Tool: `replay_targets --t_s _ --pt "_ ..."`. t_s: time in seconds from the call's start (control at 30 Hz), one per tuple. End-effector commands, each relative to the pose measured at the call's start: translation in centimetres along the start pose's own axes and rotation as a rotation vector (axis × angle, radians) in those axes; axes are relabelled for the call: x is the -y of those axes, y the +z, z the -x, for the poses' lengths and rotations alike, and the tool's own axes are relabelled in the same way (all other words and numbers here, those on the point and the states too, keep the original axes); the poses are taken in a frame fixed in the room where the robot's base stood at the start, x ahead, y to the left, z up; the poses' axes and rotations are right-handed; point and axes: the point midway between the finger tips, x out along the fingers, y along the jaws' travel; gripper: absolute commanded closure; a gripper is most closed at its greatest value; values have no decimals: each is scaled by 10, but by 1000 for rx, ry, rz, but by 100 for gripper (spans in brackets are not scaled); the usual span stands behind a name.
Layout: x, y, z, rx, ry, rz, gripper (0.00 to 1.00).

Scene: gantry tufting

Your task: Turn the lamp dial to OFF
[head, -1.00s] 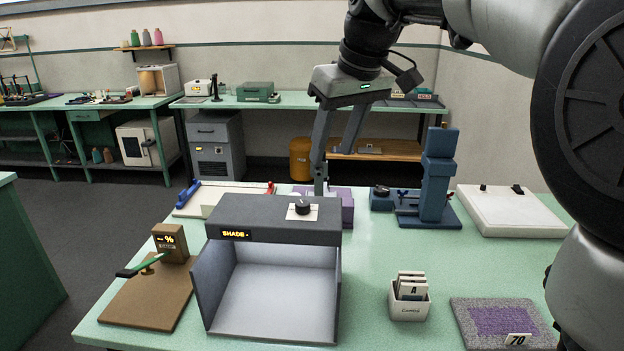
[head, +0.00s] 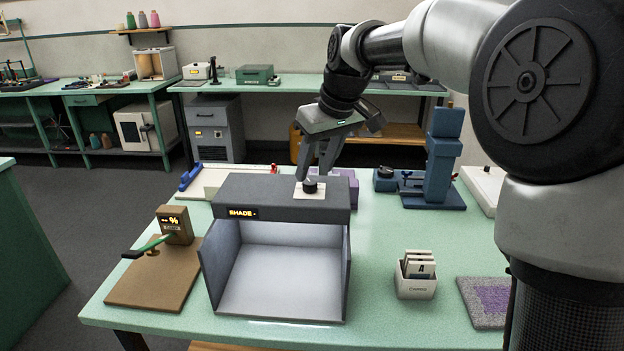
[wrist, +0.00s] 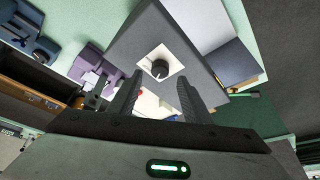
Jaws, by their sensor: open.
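The lamp dial (head: 310,185) is a black round knob on a white plate on top of the grey light booth (head: 262,193). The booth's front label reads SHADE, and its interior looks lit. In the wrist view the dial (wrist: 159,68) lies just beyond the fingertips, between their lines. My gripper (head: 313,176) is above and behind the dial, tilted down toward it. In the wrist view my gripper (wrist: 157,82) is open and empty, its fingers apart. The marks on the dial plate are too small to read.
A brown board with a % display (head: 174,222) stands left of the booth. A white card holder (head: 415,280) and a grey-purple sample (head: 485,300) are to the right. A blue stand (head: 440,160) is behind. The table (head: 390,225) is clear between them.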

Motion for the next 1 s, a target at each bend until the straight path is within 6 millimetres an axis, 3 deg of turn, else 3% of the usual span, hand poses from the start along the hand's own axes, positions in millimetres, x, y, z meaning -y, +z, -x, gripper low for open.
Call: replay_targets --t_s 0.1,0.23,0.63,0.87,1.0 --pt "1 0 -21 1 -2 1 55" --pt "0 0 -34 0 0 1 55" --pt "0 0 -41 -1 0 0 55" --pt "0 0 -41 -1 1 0 94" --pt "0 0 -41 -1 -1 2 97"
